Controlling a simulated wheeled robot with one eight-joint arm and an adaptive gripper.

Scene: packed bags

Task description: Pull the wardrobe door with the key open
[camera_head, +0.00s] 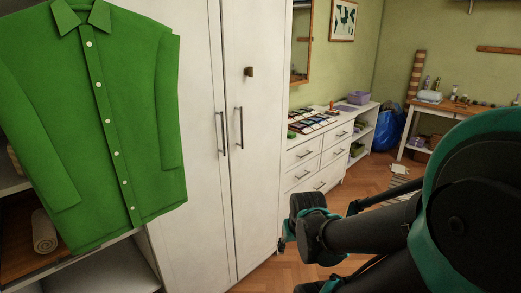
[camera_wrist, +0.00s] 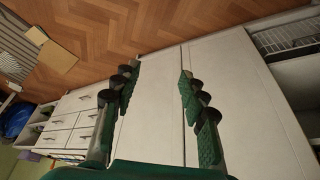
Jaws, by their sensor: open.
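The white wardrobe's left door (camera_head: 183,195) and right door (camera_head: 256,170) stand shut side by side in the head view. Each has an upright bar handle near the seam, the left handle (camera_head: 222,133) and the right handle (camera_head: 240,128). A small brown piece (camera_head: 249,72) sits on the right door above its handle; it is too small to tell if it is a key. In the wrist view my gripper (camera_wrist: 158,85) is open and empty, its fingers in front of white wardrobe panels (camera_wrist: 150,115). No handle shows between the fingers.
A green shirt (camera_head: 118,120) hangs at the left before open shelves. A white dresser (camera_head: 318,162) with items on top stands right of the wardrobe. A blue bag (camera_head: 389,128) and a side table (camera_head: 446,106) are farther back. Wooden floor (camera_head: 272,274) is clear beside the wardrobe.

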